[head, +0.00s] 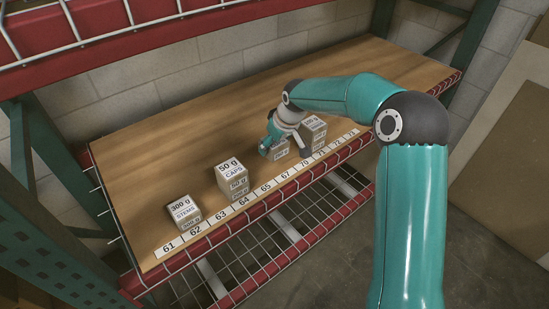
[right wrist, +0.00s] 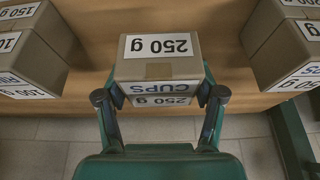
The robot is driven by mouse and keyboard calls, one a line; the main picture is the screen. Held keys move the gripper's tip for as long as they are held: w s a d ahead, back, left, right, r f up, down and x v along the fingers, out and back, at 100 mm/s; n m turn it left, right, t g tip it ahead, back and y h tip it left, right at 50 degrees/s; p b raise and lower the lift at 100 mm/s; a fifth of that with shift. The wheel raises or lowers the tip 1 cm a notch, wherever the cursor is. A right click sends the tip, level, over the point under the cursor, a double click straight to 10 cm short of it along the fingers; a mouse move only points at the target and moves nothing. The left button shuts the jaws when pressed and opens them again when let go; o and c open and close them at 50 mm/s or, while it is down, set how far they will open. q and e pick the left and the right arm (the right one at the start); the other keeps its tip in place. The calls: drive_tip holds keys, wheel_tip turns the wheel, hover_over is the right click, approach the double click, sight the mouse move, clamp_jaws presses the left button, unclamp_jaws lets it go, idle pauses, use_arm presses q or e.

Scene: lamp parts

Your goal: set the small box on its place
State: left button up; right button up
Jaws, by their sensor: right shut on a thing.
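The small box (right wrist: 160,68) is a grey carton with white labels reading "250 g" and "CUPS", upside down in the right wrist view. My right gripper (right wrist: 160,103) is shut on it, one finger against each side. In the head view the box (head: 277,151) is partly hidden under my right gripper (head: 277,142), behind the number strip near 65 and 67. I cannot tell whether its underside touches the wooden shelf (head: 150,160). My left gripper is not in view.
A "300 g STEMS" box (head: 184,211) stands at the left, and a "50 g CAPS" stack (head: 232,178) nearer the middle. Another box stack (head: 313,128) is close at the gripper's right. The shelf's back strip is clear. A red beam and wire rack (head: 100,25) hang above.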

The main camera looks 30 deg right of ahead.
sight(282, 146)
wheel_tip(282, 146, down, 6)
drive_tip(key=shift+d+r, duration=0.15)
drive_tip(key=shift+r, duration=0.05)
drive_tip(key=shift+s, duration=0.1)
drive_tip(key=o, duration=1.3)
drive_tip(key=shift+o, duration=0.2)
drive_tip(key=shift+r, duration=0.1)
drive_tip(key=v, duration=1.2)
